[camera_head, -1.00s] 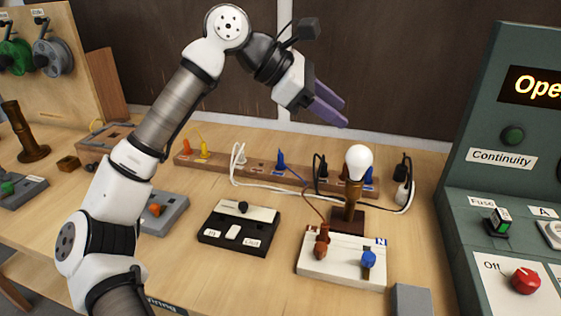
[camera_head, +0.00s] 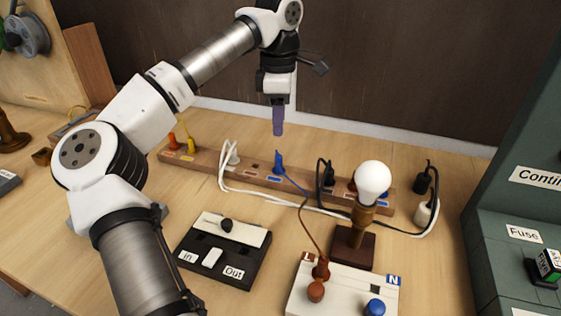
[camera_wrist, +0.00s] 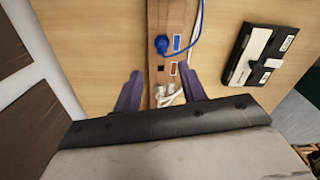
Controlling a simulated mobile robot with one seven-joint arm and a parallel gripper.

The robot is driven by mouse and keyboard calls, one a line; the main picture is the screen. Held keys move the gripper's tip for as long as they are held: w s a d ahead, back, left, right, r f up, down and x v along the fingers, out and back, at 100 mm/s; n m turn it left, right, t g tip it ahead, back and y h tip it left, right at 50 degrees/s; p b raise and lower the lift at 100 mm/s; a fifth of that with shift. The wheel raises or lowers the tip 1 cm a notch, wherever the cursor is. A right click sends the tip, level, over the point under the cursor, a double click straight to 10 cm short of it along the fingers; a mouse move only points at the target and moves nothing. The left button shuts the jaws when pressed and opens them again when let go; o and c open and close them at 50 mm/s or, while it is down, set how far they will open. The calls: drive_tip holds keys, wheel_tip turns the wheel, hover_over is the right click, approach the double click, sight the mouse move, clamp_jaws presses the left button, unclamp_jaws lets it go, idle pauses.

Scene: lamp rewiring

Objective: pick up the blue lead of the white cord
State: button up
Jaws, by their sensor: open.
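The blue lead's end (camera_head: 278,162) stands upright in a slot of the wooden rack (camera_head: 213,163). Its thin blue wire runs right toward the white cord (camera_head: 265,195), near the start of a brown wire. In the wrist view the blue end (camera_wrist: 162,45) lies beyond my fingertips, with its wire (camera_wrist: 195,30) curving right. My gripper (camera_head: 278,133) points down above the rack, apart from the blue end and empty. The wrist view shows its purple fingers (camera_wrist: 160,82) spread on both sides of the rack, with white cord ends (camera_wrist: 168,95) seen between them.
The lamp's bulb (camera_head: 373,183) stands right of the blue lead, with a dark plug (camera_head: 326,174) between. The white terminal block (camera_head: 345,292) holds the brown lead (camera_head: 321,268). A black switch box (camera_head: 225,250) lies in front. Orange and yellow leads (camera_head: 190,146) stand at the rack's left.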

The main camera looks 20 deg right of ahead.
sight(279, 156)
drive_tip(key=f+p, duration=0.1)
drive_tip(key=f, duration=1)
drive_tip(key=shift+s+f+p, duration=0.15)
drive_tip(key=shift+s+p, duration=0.05)
drive_tip(key=shift+p, duration=0.2)
clamp_jaws()
